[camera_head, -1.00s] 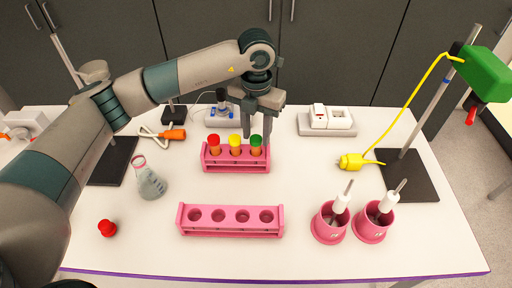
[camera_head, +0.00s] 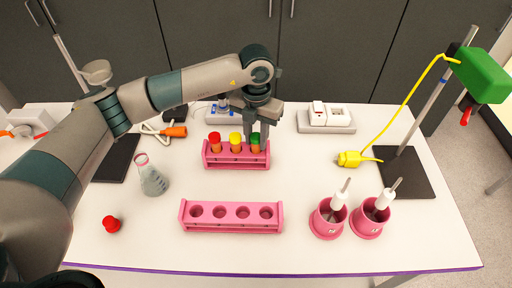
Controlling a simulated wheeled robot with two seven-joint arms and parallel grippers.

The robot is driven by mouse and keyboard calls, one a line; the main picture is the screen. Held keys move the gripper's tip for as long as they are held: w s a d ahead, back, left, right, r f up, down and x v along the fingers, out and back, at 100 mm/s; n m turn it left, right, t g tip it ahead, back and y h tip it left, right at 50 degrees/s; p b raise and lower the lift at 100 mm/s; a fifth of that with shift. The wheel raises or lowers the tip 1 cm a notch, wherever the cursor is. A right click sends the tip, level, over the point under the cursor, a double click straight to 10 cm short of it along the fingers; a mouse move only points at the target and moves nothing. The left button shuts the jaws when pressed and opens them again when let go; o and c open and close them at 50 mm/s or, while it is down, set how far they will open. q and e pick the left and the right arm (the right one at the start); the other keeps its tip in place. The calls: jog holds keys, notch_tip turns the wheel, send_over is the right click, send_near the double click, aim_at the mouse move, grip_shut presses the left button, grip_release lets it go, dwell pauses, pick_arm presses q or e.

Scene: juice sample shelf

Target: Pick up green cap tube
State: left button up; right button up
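The green cap tube (camera_head: 255,139) stands upright in the right part of the back pink rack (camera_head: 236,162), beside the yellow cap tube (camera_head: 236,139) and the red cap tube (camera_head: 214,140). My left gripper (camera_head: 257,144) is lowered over the green cap tube, with its fingers pointing down around the cap. The fingers look apart on either side of the tube; whether they touch it cannot be told. My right gripper is not in view.
An empty pink rack (camera_head: 231,226) stands in front. A flask (camera_head: 151,179) and a loose red cap (camera_head: 111,224) are at left. Two pink cups (camera_head: 327,222) with white-handled tools stand at right. A white socket block (camera_head: 326,120) sits behind.

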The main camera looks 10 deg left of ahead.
pick_arm(q)
jog(key=shift+r, duration=0.15)
jog(key=shift+r+b, duration=0.25)
jog(key=shift+b, duration=0.05)
notch_tip(320, 180, up, 8)
jog(key=b, duration=0.3)
jog(key=shift+r+b, duration=0.15)
jog(key=shift+b, duration=0.15)
jog(key=shift+r, duration=0.5)
jog(key=shift+s+a, duration=0.1)
